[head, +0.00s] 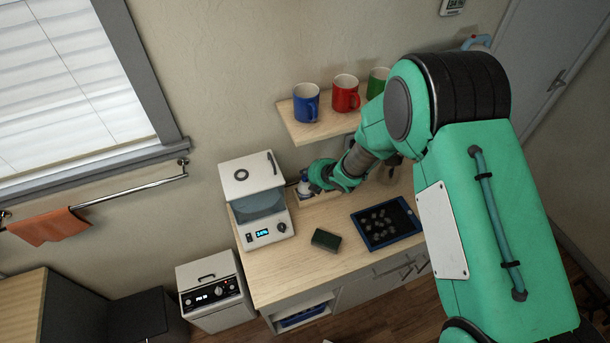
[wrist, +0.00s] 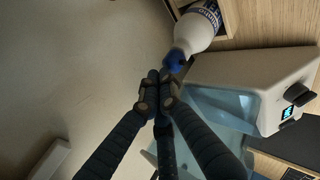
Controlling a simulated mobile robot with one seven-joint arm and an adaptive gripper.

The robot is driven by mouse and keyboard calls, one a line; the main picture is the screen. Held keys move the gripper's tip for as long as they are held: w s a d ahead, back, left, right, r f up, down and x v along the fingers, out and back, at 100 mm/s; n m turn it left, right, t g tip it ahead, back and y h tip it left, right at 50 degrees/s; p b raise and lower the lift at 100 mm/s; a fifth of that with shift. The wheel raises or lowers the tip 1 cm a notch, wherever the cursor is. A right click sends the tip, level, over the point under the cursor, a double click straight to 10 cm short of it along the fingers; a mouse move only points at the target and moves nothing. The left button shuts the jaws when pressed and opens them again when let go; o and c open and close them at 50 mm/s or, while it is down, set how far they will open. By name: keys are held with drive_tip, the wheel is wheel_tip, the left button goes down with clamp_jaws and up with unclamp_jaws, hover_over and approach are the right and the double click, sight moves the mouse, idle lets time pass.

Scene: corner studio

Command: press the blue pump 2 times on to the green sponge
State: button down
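The blue pump (wrist: 176,58) tops a white bottle with a blue label (wrist: 195,30) in the wrist view. In the head view the bottle (head: 304,187) stands at the back of the counter, partly hidden by my arm's end. The dark green sponge (head: 326,240) lies on the counter in front of it, apart from the bottle. My gripper (wrist: 158,78) has its fingers together, with the tips right beside the pump head; I cannot tell whether they touch it.
A white machine with a lit display (head: 257,200) stands left of the bottle. A dark blue tray with dark lumps (head: 359,229) lies to the right of the sponge. A wooden shelf (head: 318,130) with blue, red and green mugs hangs above. Bare counter (head: 290,268) surrounds the sponge.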

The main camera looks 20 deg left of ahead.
drive_tip(key=shift+s+d+f+b, duration=0.2)
drive_tip(key=shift+f+b, duration=0.45)
drive_tip(key=shift+f, duration=0.05)
idle(0.4)
drive_tip(key=shift+r, duration=0.35)
drive_tip(key=shift+w+a+r+p, duration=0.1)
drive_tip(key=shift+r+p, duration=0.7)
drive_tip(key=shift+r, duration=0.8)
drive_tip(key=shift+w+a+r+p, duration=0.1)
drive_tip(key=shift+r+p, duration=0.7)
drive_tip(key=shift+r, duration=0.8)
wheel_tip(320, 180, up, 3)
drive_tip(key=p, duration=0.2)
drive_tip(key=shift+r+p, duration=0.1)
drive_tip(key=shift+p, duration=0.2)
idle(0.3)
